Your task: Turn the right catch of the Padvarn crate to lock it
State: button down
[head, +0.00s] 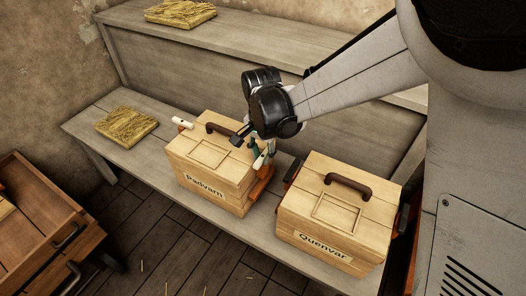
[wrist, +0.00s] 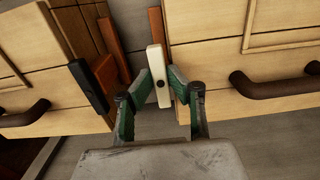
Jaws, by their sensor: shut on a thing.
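The Padvarn crate (head: 203,161) is a pale wooden box with a dark handle and a name label, standing on the bench. Its right catch is a white bar with a dark pivot; it shows in the head view (head: 259,161) beside the crate's right side and in the wrist view (wrist: 157,74). My gripper (wrist: 156,86) is shut on this white catch, with a green-padded finger on either side of it. In the head view my gripper (head: 260,149) is partly hidden by my wrist. The crate's other catch (head: 182,123), also white, sticks out at its left side.
The Quenvar crate (head: 337,217) stands close on the right, with a dark catch (wrist: 88,86) facing the narrow gap. Straw mats lie on the bench (head: 126,123) and upper shelf (head: 180,12). A wooden cart (head: 42,220) stands at the left.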

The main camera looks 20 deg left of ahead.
jog(key=n, duration=0.4)
jog(key=shift+d+n, duration=0.1)
jog(key=shift+n, duration=0.2)
jog(key=n, duration=0.4)
jog(key=shift+n, duration=0.3)
jog(key=n, duration=0.4)
jog(key=shift+w+d+n+b, duration=0.1)
jog(key=shift+d+n+b, duration=0.05)
jog(key=shift+n+b, duration=0.15)
jog(key=shift+w+n, duration=0.1)
jog(key=shift+n, duration=2)
jog(key=c, duration=1.7)
grip_release()
